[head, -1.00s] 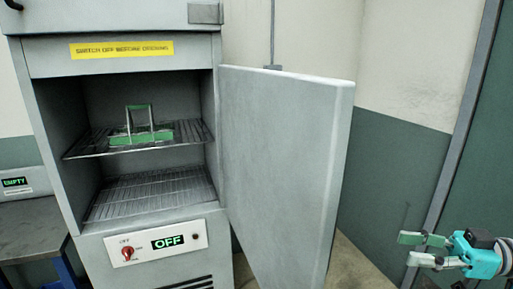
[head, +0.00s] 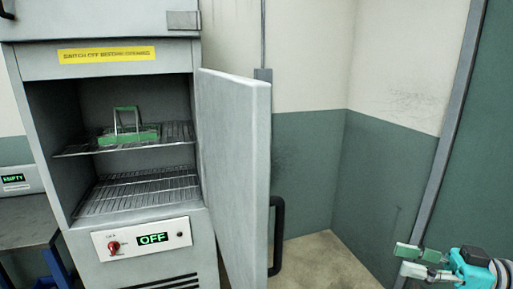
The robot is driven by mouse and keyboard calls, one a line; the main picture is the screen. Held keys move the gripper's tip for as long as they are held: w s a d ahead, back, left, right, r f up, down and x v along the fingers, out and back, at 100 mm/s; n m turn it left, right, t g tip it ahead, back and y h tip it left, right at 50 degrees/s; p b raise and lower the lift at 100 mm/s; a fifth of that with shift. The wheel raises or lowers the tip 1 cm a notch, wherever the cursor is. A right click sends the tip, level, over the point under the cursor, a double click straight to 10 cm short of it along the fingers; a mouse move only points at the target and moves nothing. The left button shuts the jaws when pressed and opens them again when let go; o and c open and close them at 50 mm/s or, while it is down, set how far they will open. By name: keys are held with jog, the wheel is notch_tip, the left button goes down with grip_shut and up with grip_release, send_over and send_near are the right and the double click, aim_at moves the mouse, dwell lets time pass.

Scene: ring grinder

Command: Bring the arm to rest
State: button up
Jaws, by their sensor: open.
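My gripper (head: 412,260) is at the lower right of the head view, with a teal body and green-tipped fingers. It is open and holds nothing. It is well to the right of the grey cabinet (head: 50,60) and apart from the cabinet's door (head: 233,170). The door stands swung open toward the right, with a black handle (head: 277,235) on its outer side. Part of my arm is cut off by the right edge of the view.
A green tray with a handle (head: 128,136) sits on the upper wire shelf (head: 75,150); the lower shelf (head: 140,192) is bare. The control panel (head: 142,240) display reads OFF. A box reading EMPTY (head: 20,185) is at left. Bare floor (head: 320,265) lies between door and gripper.

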jog(key=w+a+f+m+t+h, duration=0.1)
jog(key=a+f+m+t+h, duration=0.15)
jog(key=f+m, duration=0.4)
jog(key=w+a+f+m+t+h, duration=0.2)
jog(key=a+f+m+t, duration=0.2)
jog(key=f, duration=0.6)
jog(key=s+a+f+m+t+h, duration=0.1)
jog(key=s+a+f+m+h, duration=0.2)
jog(key=f, duration=0.4)
jog(key=s+a+f+m+t+h, duration=0.1)
jog(key=s+f+m+h, duration=0.3)
jog(key=f, duration=0.4)
jog(key=s+f+g+h, duration=0.1)
jog(key=s+f+h, duration=0.2)
jog(key=s, duration=0.6)
jog(key=s+f+h, duration=0.2)
jog(key=s+h, duration=0.1)
jog(key=s, duration=0.7)
jog(key=s+r+n, duration=0.2)
jog(key=s+r, duration=0.2)
jog(key=s, duration=0.2)
jog(key=s+r+n+t, duration=0.1)
jog(key=s+r+n, duration=0.1)
jog(key=s+r, duration=0.3)
jog(key=shift+s+a, duration=0.25)
jog(key=shift+s, duration=1)
